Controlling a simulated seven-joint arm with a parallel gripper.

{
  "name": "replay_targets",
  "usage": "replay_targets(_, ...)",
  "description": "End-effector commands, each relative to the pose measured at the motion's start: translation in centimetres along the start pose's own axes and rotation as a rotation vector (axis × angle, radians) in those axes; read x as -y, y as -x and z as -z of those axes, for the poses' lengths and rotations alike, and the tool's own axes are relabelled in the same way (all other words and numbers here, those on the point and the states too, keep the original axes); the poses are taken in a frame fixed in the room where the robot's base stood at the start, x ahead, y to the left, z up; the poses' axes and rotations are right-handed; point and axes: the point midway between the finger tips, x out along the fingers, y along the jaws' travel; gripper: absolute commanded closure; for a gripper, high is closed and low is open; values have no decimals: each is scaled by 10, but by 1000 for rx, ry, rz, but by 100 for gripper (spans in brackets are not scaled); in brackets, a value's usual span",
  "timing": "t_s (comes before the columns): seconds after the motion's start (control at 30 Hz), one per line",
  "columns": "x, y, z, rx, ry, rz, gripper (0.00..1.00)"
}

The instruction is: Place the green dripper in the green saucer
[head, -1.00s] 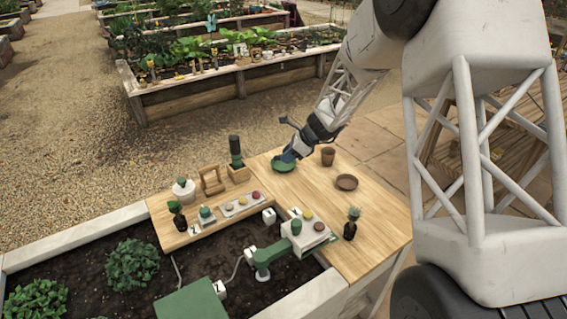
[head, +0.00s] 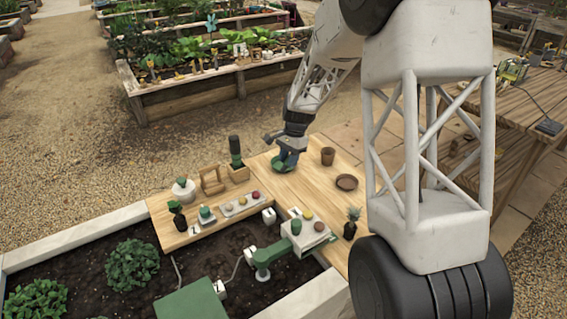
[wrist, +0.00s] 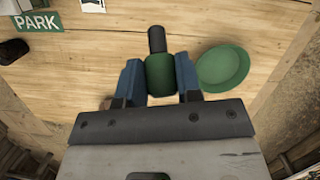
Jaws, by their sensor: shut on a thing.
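My gripper (head: 290,149) is over the far part of the wooden table in the head view. In the wrist view its blue fingers (wrist: 159,78) are shut on the green dripper (wrist: 160,74), a green cylinder with a dark narrower end. The green saucer (wrist: 222,68), round and shallow, lies on the wood to the right of the dripper in the wrist view, apart from it in that picture. In the head view the saucer (head: 284,168) shows just below the gripper, partly covered. The height of the dripper over the table is hard to tell.
A brown pot (head: 328,156) and a brown saucer (head: 346,182) stand right of the gripper. A wooden holder with a dark green cylinder (head: 236,155) and a wooden frame (head: 212,180) stand left. Bare wood lies between.

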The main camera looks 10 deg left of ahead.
Motion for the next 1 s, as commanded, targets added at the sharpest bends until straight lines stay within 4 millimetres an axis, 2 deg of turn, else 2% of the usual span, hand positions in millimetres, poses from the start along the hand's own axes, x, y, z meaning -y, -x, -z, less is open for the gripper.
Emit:
replay_targets(0.2,-6,-3,-5,-180,367,-58,94)
replay_targets(0.5,-15,-7,-8,-353,753,-48,94)
replay_targets(1.0,-22,-10,-10,-469,1052,12,94)
